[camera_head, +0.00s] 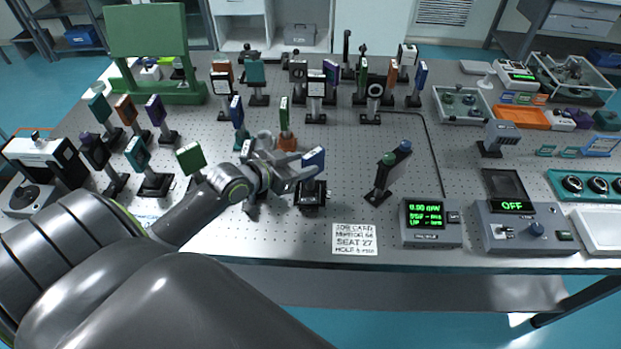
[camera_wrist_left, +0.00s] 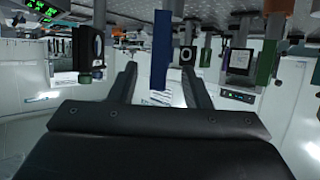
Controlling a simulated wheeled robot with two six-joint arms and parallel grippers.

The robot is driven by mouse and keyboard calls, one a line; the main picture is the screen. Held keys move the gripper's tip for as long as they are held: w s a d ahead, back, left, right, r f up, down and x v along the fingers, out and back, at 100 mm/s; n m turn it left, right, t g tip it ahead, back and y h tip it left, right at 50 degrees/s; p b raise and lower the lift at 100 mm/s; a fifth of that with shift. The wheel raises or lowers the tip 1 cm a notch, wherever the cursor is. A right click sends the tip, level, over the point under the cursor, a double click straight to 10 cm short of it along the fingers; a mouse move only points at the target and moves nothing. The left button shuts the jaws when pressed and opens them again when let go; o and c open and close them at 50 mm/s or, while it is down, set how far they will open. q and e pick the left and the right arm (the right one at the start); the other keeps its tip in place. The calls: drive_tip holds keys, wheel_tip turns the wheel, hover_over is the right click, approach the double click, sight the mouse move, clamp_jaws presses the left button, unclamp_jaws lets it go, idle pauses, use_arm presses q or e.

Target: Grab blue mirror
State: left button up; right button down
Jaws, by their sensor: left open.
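A blue mirror (camera_head: 313,161) stands on a dark post and base near the front middle of the optical table (camera_head: 300,232). My left gripper (camera_head: 299,172) is open right beside it, coming from the left. In the left wrist view, which appears upside down, the blue mirror (camera_wrist_left: 162,50) shows as a narrow slab between the two open fingers (camera_wrist_left: 160,85). I cannot tell whether either finger touches it. Other blue plates stand further back, one at left (camera_head: 237,111) and one at right (camera_head: 420,75). My right gripper is not in view.
A green-topped mount (camera_head: 191,158) is close behind my left arm. Several mounted optics crowd the back. A job card (camera_head: 355,240) and display boxes (camera_head: 431,222) lie along the front edge.

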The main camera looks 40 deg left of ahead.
sight(317, 158)
use_arm(q)
drive_tip(key=x, duration=0.1)
drive_tip(key=p+x, duration=0.1)
drive_tip(key=x, duration=0.3)
drive_tip(key=shift+w+r+p, duration=0.1)
drive_tip(key=shift+r+p, duration=0.25)
drive_tip(key=shift+w+d+f, duration=0.15)
drive_tip(key=shift+w+f, duration=0.1)
drive_tip(key=shift+w, duration=0.1)
clamp_jaws()
drive_tip(key=shift+r, duration=0.1)
idle(0.8)
